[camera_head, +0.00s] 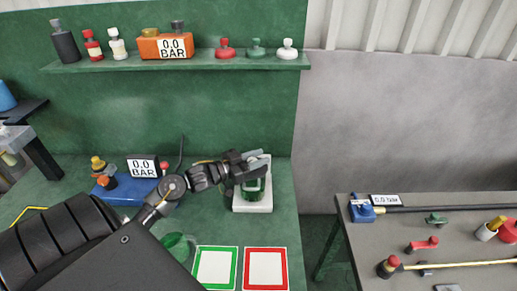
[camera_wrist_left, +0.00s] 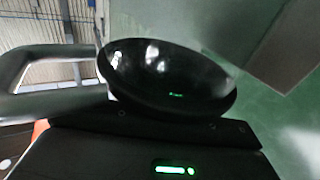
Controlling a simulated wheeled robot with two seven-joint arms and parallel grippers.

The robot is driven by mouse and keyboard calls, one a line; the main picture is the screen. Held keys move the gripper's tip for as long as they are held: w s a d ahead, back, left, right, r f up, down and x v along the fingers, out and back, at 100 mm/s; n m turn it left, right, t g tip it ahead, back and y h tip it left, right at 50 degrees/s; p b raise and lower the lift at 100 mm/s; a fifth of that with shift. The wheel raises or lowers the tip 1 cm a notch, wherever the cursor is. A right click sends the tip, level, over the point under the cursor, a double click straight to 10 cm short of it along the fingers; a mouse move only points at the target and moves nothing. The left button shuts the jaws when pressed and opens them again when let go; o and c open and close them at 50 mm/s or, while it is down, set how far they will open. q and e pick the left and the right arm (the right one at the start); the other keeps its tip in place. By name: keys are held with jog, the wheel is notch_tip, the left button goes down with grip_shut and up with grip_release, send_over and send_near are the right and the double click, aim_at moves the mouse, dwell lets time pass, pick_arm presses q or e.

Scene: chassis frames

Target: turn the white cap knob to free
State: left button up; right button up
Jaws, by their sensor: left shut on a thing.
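My left gripper (camera_head: 250,168) reaches in from the left in the head view. It is shut at the top of a green-bodied fitting (camera_head: 255,188) on a white base plate (camera_head: 252,206). The white cap knob is mostly hidden by the fingers, so its turn angle cannot be read. In the left wrist view a dark glossy round shape fills the middle and the fingertips cannot be made out. My right gripper is not in view.
A blue gauge unit (camera_head: 125,190) reading 0.0 BAR stands left of the fitting. Green-framed (camera_head: 216,250) and red-framed (camera_head: 266,250) squares lie in front. A shelf (camera_head: 180,62) with bottles and knobs runs behind. A grey table (camera_head: 440,235) with parts stands at right.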

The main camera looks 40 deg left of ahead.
pick_arm(q)
jog(key=n+y+p, duration=0.1)
jog(key=y, duration=0.1)
jog(key=n+t+y, duration=0.1)
jog(key=y, duration=0.1)
jog(key=shift+a+r+n+p, duration=0.2)
jog(key=shift+n+p, duration=0.1)
jog(key=shift+p, duration=0.1)
jog(key=shift+w+a+n+t+y+p, duration=0.1)
jog(key=shift+a+n+t+y+p, duration=0.1)
jog(key=shift+n+y, duration=0.6)
jog(key=shift+a+n+t+y+p, duration=0.15)
jog(key=shift+n+y, duration=0.25)
jog(key=shift+y, duration=0.7)
jog(key=shift+f+y, duration=0.1)
jog(key=shift+y, duration=0.2)
jog(key=o, duration=1)
jog(key=shift+d, duration=0.1)
jog(key=shift+f, duration=0.1)
